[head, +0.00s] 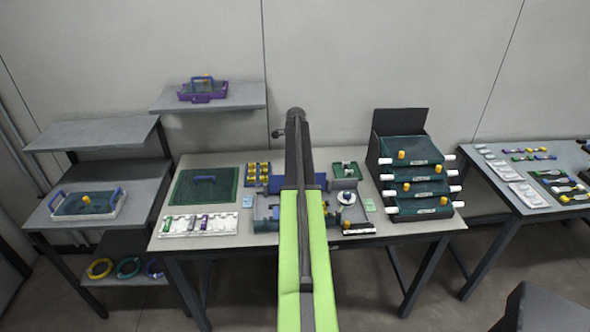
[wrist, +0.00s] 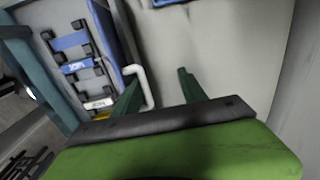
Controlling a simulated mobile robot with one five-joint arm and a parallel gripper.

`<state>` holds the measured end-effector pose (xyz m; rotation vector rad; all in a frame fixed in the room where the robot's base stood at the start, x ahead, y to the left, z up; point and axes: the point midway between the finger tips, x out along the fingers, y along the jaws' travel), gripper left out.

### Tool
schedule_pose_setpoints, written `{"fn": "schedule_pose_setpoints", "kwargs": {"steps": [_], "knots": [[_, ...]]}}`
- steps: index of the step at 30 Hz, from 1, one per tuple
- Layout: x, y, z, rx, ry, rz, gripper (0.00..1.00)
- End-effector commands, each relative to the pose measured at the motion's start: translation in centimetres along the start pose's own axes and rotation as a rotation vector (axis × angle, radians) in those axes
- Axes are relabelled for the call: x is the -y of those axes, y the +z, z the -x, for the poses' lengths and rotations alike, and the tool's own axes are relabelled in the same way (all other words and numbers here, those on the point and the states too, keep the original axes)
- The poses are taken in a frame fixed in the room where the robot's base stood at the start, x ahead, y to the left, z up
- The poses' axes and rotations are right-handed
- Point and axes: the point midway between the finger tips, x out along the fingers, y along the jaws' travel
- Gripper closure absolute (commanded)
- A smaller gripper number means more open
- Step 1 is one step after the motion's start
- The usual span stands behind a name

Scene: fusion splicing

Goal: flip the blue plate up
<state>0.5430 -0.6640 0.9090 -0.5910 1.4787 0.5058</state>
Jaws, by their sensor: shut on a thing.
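The blue plate (head: 276,184) shows in the head view at the back middle of the workbench, partly hidden behind my arm. In the wrist view, a blue edge (wrist: 117,48) that appears to be the plate's runs down the left, and a bent white handle (wrist: 149,90) stands beside it. My gripper (wrist: 160,92) is in the wrist view with two dark green fingers. In the head view my arm hides the gripper.
Blue blocks with black clamps (wrist: 78,67) sit close left in the wrist view. On the bench are a green mat (head: 205,186), a white tray (head: 199,224) and a stack of dark green trays (head: 415,185). Shelves (head: 100,133) stand left, another table (head: 530,180) right.

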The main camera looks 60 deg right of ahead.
Motion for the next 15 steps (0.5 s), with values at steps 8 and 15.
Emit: {"fn": "schedule_pose_setpoints", "kwargs": {"steps": [8,15], "knots": [[0.2,0.0,5.2,0.000,-0.012,0.000,0.68],[-0.3,0.0,10.9,0.000,-0.010,0.000,0.68]]}}
